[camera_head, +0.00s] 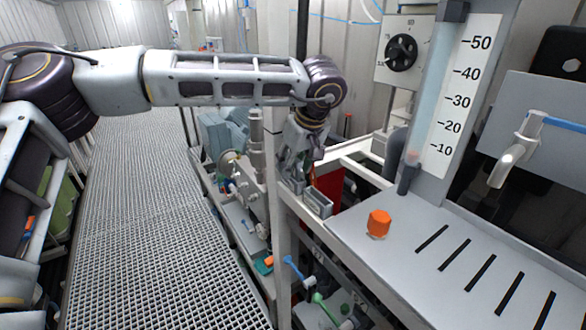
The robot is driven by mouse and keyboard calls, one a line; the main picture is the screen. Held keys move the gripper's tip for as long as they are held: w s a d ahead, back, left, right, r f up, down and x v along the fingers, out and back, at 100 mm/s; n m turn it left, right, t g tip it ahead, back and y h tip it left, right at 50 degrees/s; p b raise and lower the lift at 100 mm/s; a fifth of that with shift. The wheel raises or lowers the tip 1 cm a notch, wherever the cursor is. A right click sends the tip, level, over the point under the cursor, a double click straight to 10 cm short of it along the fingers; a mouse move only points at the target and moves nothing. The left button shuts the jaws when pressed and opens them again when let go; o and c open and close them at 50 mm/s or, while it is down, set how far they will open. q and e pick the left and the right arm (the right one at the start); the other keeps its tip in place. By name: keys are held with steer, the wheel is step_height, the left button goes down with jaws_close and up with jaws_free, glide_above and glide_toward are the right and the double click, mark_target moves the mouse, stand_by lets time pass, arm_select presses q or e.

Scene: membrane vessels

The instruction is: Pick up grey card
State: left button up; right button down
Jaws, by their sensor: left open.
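My left gripper (306,192) hangs down at the end of my left arm, which comes in from the left. It is open, with its fingertips low beside the white frame and the left end of the grey worktop. A red panel (328,184) shows just behind it. I cannot clearly pick out a grey card; the gripper and frame hide part of that spot. My right gripper is not in view.
The grey worktop (395,225) has several dark slots (481,273) and an orange hexagonal knob (378,223). A numbered gauge (459,95) and a grey tap (508,162) stand behind. Valves with blue (295,268) and green (325,308) handles sit below. A grating walkway (150,220) lies left.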

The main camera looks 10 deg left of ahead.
arm_select(q)
steer(key=c, duration=0.8)
jaws_close()
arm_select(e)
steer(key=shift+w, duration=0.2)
arm_select(q)
steer(key=shift+d+r, duration=0.1)
steer(key=shift+r, duration=0.05)
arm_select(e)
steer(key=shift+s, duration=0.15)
